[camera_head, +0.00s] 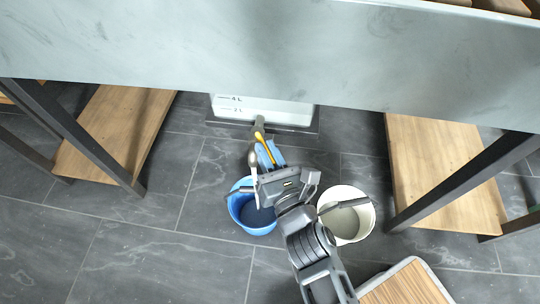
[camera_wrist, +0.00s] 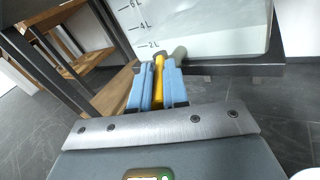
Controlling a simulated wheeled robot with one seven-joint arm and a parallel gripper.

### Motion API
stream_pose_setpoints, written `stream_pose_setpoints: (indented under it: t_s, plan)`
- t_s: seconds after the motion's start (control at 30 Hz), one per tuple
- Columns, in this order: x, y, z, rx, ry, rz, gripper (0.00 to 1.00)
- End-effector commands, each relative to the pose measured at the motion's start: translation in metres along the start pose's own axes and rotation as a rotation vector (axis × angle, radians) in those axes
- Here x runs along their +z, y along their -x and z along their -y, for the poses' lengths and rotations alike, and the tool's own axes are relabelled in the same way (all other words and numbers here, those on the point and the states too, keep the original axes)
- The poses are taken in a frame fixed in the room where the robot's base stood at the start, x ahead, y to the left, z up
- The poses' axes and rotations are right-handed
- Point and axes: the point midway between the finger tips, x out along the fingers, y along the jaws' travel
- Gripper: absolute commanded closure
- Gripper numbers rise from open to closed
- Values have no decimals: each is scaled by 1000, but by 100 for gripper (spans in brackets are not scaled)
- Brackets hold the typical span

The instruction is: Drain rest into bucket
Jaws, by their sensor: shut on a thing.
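A clear tank (camera_head: 240,106) with litre marks stands under the grey bench; it also shows in the wrist view (camera_wrist: 215,25), with a pale layer near the 2 L mark. A tap with a yellow lever (camera_wrist: 159,66) sticks out from its front. My gripper (camera_head: 267,154) has its blue pads closed around the yellow lever (camera_head: 261,138). A blue bucket (camera_head: 236,206) stands on the floor below and slightly left of my gripper, partly hidden by it. Its inside looks dark blue-grey. I cannot see any stream from the tap; the outlet is not clearly visible.
A white bucket (camera_head: 364,222) with greyish contents stands to the right, partly behind my arm. The grey bench (camera_head: 200,45) crosses above. Wooden shelves with dark metal legs stand left (camera_head: 115,130) and right (camera_head: 435,170). A wooden-topped piece (camera_head: 410,288) lies at the bottom right.

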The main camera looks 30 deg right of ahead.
Motion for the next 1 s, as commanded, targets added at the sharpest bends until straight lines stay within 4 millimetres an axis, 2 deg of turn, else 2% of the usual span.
stream_pose_setpoints:
  t_s: [0.53, 0.57, 0.8, 1.0]
  plan:
    - [0, 0, -2, -16, 1, 3, 100]
    - [0, 0, -2, -16, 1, 3, 84]
    - [0, 0, -1, -16, 1, 3, 60]
    - [0, 0, -1, -16, 0, 3, 60]
